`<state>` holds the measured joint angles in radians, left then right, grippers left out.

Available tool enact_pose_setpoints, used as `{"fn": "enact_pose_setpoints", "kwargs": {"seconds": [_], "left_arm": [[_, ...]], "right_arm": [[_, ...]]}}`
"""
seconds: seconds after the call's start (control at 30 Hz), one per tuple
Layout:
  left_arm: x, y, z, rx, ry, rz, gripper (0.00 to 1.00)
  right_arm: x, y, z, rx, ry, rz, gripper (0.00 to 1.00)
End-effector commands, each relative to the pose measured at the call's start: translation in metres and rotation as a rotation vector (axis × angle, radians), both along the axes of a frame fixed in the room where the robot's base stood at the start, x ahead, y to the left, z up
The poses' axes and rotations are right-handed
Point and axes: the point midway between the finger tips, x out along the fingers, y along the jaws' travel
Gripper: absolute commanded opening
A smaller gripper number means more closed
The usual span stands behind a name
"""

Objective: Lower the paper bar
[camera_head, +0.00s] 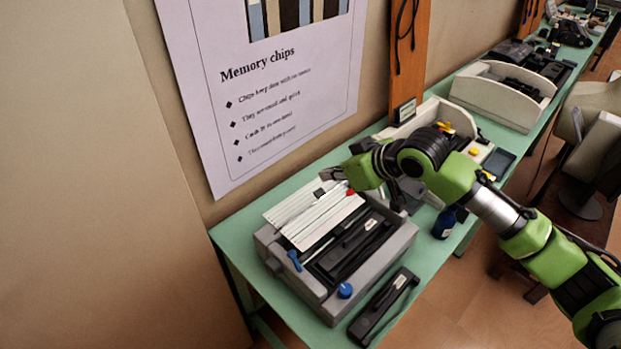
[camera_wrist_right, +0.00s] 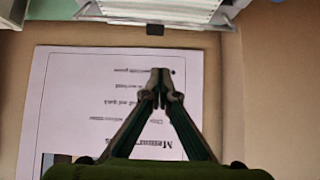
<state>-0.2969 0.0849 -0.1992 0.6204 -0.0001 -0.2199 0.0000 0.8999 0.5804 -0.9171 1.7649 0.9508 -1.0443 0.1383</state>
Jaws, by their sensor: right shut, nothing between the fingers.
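A grey printer (camera_head: 291,283) sits on the green table, with a blue lever (camera_head: 294,260) and a blue knob (camera_head: 345,290). A white ribbed panel (camera_head: 300,225) slopes up at its back; I cannot clearly single out the paper bar. A small dark tab (camera_head: 319,193) and a red piece (camera_head: 350,191) show near the panel's upper edge. My right gripper (camera_head: 330,173) is beside that edge, shut and empty. In the right wrist view the shut fingertips (camera_wrist_right: 160,84) are apart from the printer's white part (camera_wrist_right: 165,10) and a dark tab (camera_wrist_right: 155,57). My left gripper is not in view.
A wall poster (camera_head: 270,110) is close behind the printer. A black long part (camera_head: 383,308) lies at the green table's (camera_head: 232,232) front. A blue bottle (camera_head: 445,222) and a white tray (camera_head: 500,98) stand to the right. A wooden post (camera_head: 411,60) rises behind.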

Motion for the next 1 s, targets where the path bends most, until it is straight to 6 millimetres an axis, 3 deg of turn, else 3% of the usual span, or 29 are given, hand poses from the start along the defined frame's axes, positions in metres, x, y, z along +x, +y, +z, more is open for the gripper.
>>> {"fn": "enact_pose_setpoints", "kwargs": {"seconds": [0.17,0.57,1.0], "left_arm": [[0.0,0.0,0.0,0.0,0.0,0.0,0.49],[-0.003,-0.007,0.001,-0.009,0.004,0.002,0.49],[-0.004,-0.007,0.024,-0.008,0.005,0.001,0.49]], "right_arm": [[0.01,-0.006,0.011,0.001,-0.007,-0.008,0.0],[0.011,-0.004,0.009,0.003,-0.006,-0.009,0.0],[0.05,0.037,-0.039,0.002,-0.003,-0.009,0.0]]}}
